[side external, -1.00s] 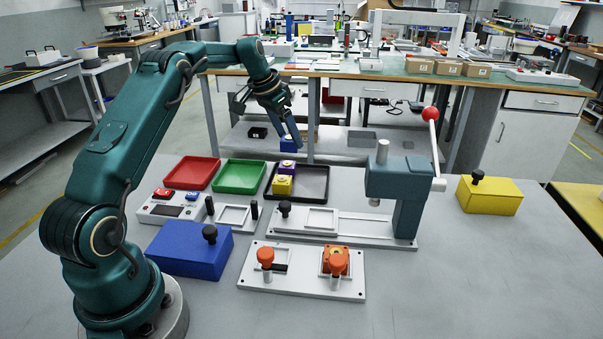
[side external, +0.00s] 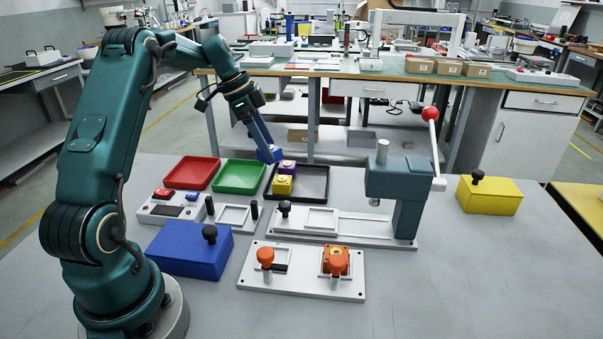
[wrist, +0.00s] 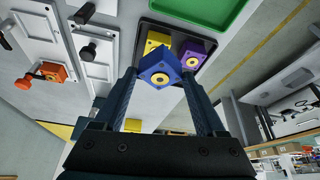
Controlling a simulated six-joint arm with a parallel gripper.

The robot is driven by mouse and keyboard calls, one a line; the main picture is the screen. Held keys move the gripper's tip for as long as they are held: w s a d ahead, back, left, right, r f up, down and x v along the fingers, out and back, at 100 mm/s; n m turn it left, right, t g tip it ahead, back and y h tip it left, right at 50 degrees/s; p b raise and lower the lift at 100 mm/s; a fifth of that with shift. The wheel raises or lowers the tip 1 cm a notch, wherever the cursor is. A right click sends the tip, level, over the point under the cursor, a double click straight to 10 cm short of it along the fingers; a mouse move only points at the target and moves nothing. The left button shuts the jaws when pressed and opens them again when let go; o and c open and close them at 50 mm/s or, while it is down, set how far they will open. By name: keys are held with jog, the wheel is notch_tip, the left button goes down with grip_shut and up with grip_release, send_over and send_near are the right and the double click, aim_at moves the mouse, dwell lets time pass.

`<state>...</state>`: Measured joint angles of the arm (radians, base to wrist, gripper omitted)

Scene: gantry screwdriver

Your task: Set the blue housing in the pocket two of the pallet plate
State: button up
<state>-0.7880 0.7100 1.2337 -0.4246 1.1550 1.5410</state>
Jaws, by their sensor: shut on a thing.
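My gripper (side external: 264,143) is shut on the blue housing (side external: 269,154) and holds it in the air near the left side of the black tray. In the wrist view the blue housing (wrist: 158,66) sits tilted between the two fingertips (wrist: 160,76), its round yellowish centre showing. The white pallet plate (side external: 301,282) lies at the front of the table. It has two pockets, each with an orange-knobbed clamp. The right pocket holds an orange housing (side external: 342,255). The left pocket (side external: 281,268) shows no housing, though its knob partly covers it.
The black tray (side external: 322,181) holds a yellow housing (side external: 282,186) and a purple housing (side external: 288,167). Green (side external: 240,176) and red (side external: 192,172) trays stand left. A press (side external: 396,190) with a red-balled lever stands right. A blue box (side external: 188,250) sits left of the pallet plate.

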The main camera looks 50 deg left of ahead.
jog(key=s+d+m+g+h, duration=0.1)
jog(key=s+d+m+g, duration=0.1)
jog(key=s+d+m, duration=0.6)
jog(key=s+d+m+g+h, duration=0.1)
jog(key=s+d+m+g, duration=0.2)
jog(key=d, duration=0.8)
jog(key=shift+t, duration=0.6)
jog(key=shift+s+f, duration=0.15)
jog(key=shift+f, duration=1.3)
jog(key=shift+s+f, duration=0.1)
jog(key=shift+f, duration=1.3)
jog(key=shift+f, duration=0.7)
jog(key=o, duration=1.4)
jog(key=shift+o, duration=0.2)
